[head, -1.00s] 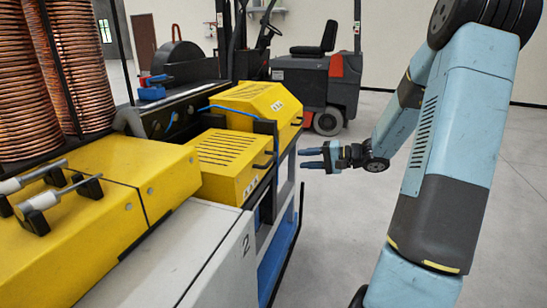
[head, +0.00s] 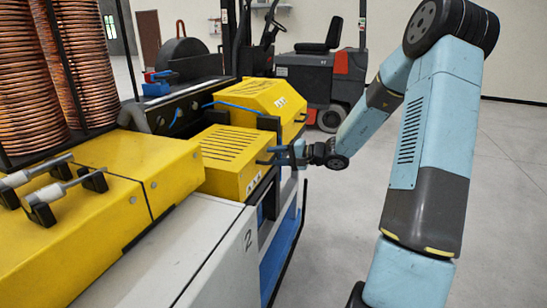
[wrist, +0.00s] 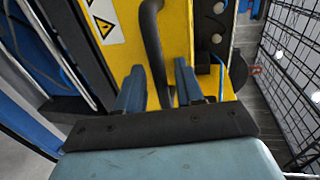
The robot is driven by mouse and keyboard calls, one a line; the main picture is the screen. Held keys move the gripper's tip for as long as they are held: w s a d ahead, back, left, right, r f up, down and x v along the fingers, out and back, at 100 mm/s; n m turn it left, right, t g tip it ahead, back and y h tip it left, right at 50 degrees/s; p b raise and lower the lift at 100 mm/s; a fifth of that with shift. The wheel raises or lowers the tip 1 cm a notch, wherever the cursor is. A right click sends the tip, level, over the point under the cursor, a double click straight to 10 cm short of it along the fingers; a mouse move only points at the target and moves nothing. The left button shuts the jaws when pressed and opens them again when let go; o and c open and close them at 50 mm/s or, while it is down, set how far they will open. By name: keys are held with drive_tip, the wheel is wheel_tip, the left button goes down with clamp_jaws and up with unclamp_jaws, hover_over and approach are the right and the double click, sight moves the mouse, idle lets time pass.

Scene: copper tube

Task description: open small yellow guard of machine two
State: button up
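The small yellow guard (head: 222,152) of machine two is a slotted yellow box, sitting lowered, with warning stickers on its front face. Its black handle (wrist: 152,45) runs up the yellow face in the wrist view. My gripper (head: 268,156) is at the front of this guard in the head view. In the wrist view my gripper (wrist: 160,82) is open, one blue finger on each side of the handle. The fingers appear apart from the bar. In the head view the fingers partly hide the handle.
A second slotted yellow guard (head: 262,97) stands just behind. A grey panel marked 2 (head: 225,255) and a larger yellow cover (head: 75,210) lie nearer. Copper coils (head: 90,65) stand at left. A forklift (head: 320,75) is behind. The floor at right is clear.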

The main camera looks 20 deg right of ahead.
drive_tip(key=shift+w+a+f, duration=0.1)
drive_tip(key=shift+w+a, duration=0.1)
drive_tip(key=shift+a, duration=0.1)
clamp_jaws()
idle(0.5)
